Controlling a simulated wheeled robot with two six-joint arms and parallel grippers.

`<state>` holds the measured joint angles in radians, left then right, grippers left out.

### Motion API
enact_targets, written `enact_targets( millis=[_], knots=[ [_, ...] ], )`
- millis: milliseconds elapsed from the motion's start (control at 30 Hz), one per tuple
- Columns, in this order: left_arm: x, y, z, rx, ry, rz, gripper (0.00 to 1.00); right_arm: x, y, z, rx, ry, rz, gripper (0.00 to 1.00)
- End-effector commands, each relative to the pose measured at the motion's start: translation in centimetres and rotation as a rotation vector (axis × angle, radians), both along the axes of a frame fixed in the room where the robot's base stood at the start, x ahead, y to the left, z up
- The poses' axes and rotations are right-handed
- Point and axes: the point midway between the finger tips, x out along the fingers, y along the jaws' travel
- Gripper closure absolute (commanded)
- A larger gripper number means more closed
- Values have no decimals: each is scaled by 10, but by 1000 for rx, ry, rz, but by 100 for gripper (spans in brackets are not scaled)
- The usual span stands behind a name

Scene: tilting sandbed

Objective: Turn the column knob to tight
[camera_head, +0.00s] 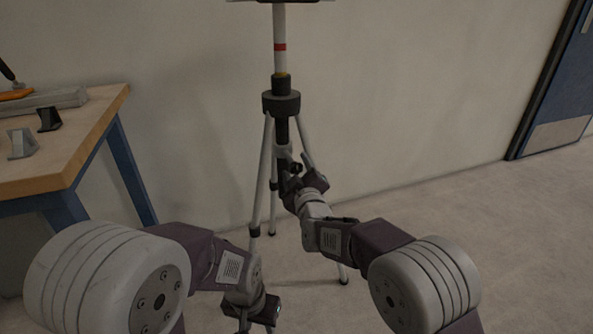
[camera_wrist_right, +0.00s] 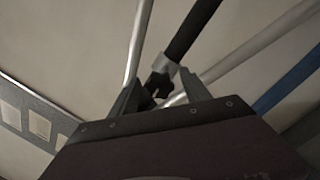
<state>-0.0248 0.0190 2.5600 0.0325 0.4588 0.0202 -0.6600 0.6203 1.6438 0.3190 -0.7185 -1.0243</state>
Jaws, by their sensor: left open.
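The tripod (camera_head: 282,103) stands upright by the wall, with a pale column (camera_head: 280,27) marked by a red band. The black lobed column knob (camera_wrist_right: 158,85) sits under a grey collar (camera_wrist_right: 164,65) on the dark tube in the right wrist view. My right gripper (camera_head: 296,169) is at the tripod's middle, its fingers apart. In the right wrist view, the right gripper (camera_wrist_right: 160,92) has the knob between its two fingers in the picture; I cannot tell whether they touch it. My left gripper (camera_head: 251,318) is open and empty, low at the bottom edge.
A wooden table (camera_head: 75,135) with blue legs stands at the left, with a grey bar (camera_head: 45,101) and small parts on it. The tripod's splayed legs (camera_head: 262,185) surround the right gripper's area. Floor to the right is clear, up to a blue door (camera_head: 565,80).

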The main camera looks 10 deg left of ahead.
Motion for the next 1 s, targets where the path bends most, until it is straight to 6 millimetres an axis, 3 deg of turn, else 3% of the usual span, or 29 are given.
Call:
enact_targets(
  millis=[33,167,200,567,1000],
  knots=[
    [0,0,0,0,0,0,59,0,0,0,0,0,0,60],
    [0,0,0,0,0,0,59,0,0,0,0,0,0,96],
    [0,0,0,0,0,0,59,0,0,0,0,0,0,100],
    [0,0,7,0,0,0,59,0,0,2,57,39,0,100],
    [0,0,27,0,0,0,59,0,-1,2,362,245,-1,100]
  ],
)
